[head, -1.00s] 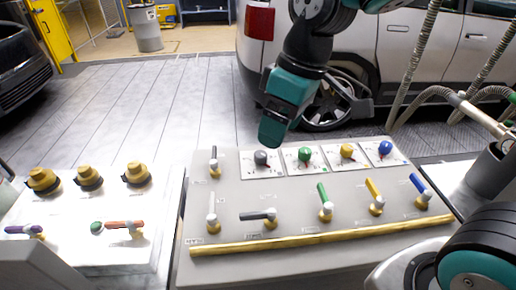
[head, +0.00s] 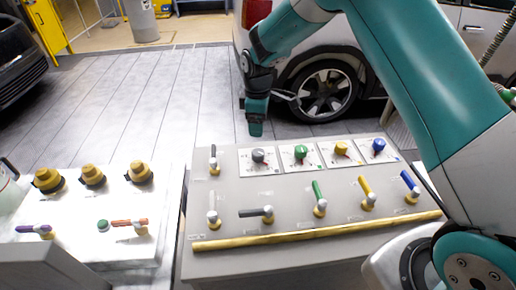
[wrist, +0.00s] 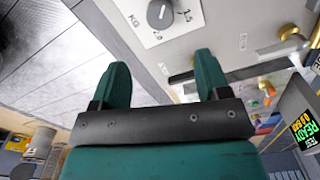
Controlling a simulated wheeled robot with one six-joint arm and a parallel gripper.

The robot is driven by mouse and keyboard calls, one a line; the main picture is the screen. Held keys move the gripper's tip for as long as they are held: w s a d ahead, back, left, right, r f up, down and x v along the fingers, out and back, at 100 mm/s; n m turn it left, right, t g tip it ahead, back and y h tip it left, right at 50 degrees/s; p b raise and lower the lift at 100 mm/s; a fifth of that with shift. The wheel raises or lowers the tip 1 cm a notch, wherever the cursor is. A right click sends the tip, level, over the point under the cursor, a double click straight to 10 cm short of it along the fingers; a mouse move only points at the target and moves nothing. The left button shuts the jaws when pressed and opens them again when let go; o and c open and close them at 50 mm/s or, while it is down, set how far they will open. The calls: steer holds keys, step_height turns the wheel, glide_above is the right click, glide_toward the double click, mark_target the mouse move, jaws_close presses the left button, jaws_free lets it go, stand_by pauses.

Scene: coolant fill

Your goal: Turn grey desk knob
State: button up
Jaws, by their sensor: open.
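The grey knob (head: 258,155) sits on a white dial plate at the left end of a row of coloured knobs on the desk panel. It also shows in the wrist view (wrist: 160,14) at the top, beyond my fingertips and between their lines. My gripper (head: 256,130) hangs above the panel's back edge, just behind the grey knob and apart from it. In the wrist view, my gripper's two teal fingers (wrist: 161,75) are spread with nothing between them.
Green (head: 301,152), yellow (head: 341,148) and blue (head: 378,145) knobs stand to the right. Several levers and a yellow rail (head: 318,231) lie in front. A side panel (head: 75,215) with yellow fittings stands left. A car (head: 330,60) is behind. Floor beyond the panel is clear.

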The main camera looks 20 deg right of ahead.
mark_target(258, 152)
step_height(258, 152, down, 12)
steer(key=p, duration=0.3)
steer(key=shift+r, duration=0.1)
steer(key=c, duration=0.9)
steer(key=shift+m, duration=0.4)
steer(key=m+b, duration=0.1)
steer(key=b, duration=0.1)
steer(key=shift+f+m+b, duration=0.2)
steer(key=shift+m+b, duration=0.1)
steer(key=shift+m, duration=0.1)
steer(key=m+b, duration=0.4)
steer(key=m, duration=0.1)
steer(key=m+b, duration=0.2)
steer(key=m, duration=0.3)
steer(key=shift+r, duration=0.1)
steer(key=m+b, duration=0.2)
steer(key=m, duration=0.2)
steer(key=shift+r+m, duration=0.15)
steer(key=shift+m, duration=0.25)
